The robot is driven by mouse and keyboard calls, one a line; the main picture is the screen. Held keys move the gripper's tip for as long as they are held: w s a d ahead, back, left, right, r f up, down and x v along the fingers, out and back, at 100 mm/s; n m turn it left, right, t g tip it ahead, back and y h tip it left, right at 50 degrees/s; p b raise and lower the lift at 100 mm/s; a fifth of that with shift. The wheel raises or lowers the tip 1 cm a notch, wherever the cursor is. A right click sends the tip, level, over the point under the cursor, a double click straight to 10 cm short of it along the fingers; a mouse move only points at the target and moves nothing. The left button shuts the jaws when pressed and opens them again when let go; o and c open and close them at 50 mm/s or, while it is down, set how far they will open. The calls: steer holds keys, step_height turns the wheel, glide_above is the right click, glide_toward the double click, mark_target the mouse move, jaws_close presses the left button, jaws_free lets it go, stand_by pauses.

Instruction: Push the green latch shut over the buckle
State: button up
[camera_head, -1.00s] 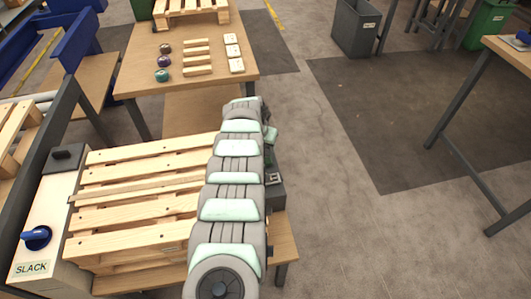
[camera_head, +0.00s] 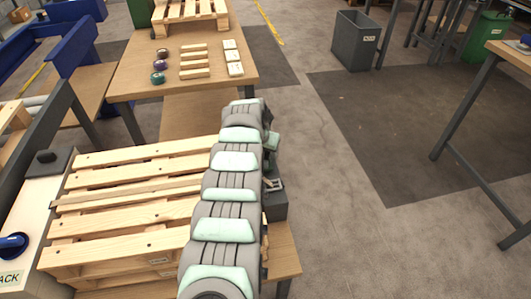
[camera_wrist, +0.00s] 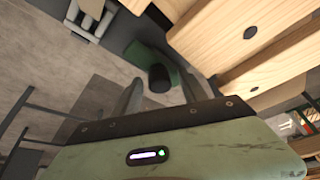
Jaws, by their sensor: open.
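A dark grey box (camera_head: 274,207) stands at the right edge of the pallet in the head view, with a pale metal buckle (camera_head: 273,184) on top. What looks like the same metal buckle (camera_wrist: 88,17) shows at the upper left of the wrist view. A green part with a dark rounded end (camera_wrist: 152,66) lies beyond my fingers in the wrist view; I cannot tell for sure that it is the latch. My gripper (camera_wrist: 158,77) is open, with nothing visibly held. In the head view my arm hides much of the area beside the buckle.
A wooden pallet (camera_head: 128,212) lies left of my arm; its boards also fill the upper right of the wrist view. A table (camera_head: 135,85) behind holds small round pieces, wood strips and white blocks. A grey bin (camera_head: 357,40) stands farther back.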

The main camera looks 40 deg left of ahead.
steer(key=shift+c, duration=0.3)
jaws_close()
stand_by(1.0)
